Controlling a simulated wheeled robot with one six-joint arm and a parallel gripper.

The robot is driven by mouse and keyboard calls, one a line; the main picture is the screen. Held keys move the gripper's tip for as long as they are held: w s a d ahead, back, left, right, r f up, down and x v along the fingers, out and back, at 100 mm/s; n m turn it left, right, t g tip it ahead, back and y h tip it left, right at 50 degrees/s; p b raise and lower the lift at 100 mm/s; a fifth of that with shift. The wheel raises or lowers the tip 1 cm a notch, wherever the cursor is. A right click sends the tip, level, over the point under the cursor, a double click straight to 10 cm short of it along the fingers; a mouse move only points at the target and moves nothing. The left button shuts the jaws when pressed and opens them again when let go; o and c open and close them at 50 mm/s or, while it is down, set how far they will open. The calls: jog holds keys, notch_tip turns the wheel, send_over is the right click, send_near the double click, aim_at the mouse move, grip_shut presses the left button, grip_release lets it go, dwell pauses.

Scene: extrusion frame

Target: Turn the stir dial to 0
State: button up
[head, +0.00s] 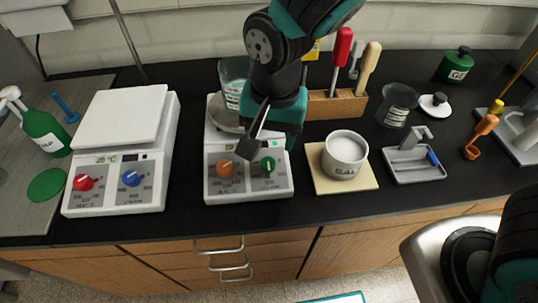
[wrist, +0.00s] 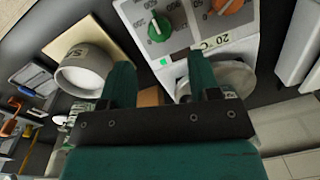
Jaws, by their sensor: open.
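The right-hand hotplate (head: 246,190) is white, with an orange dial (head: 226,168) on the left of its front panel and a green dial (head: 268,166) on the right. The small print under the dials is hard to read, so I cannot tell for sure which is the stir dial. In the wrist view the green dial (wrist: 160,27) shows beyond my fingers, with the orange dial (wrist: 228,4) at the top edge. My gripper (head: 270,142) is open and empty above the hotplate, behind and above the dials; its fingers (wrist: 161,70) are apart and appear clear of both dials.
A second white hotplate (head: 122,140) with red and blue dials stands to the left. A beaker (head: 233,82) stands on the right-hand hotplate's plate. A white salt pot (head: 344,154) on a board (head: 370,183) is just to the right. A wooden tool block (head: 330,104) stands behind.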

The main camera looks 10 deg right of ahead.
aim_at(268, 160)
jog(key=f, duration=0.7)
jog(key=shift+a+f+p, duration=0.2)
jog(key=shift+f+p, duration=0.05)
jog(key=shift+p, duration=0.1)
jog(key=c, duration=0.9)
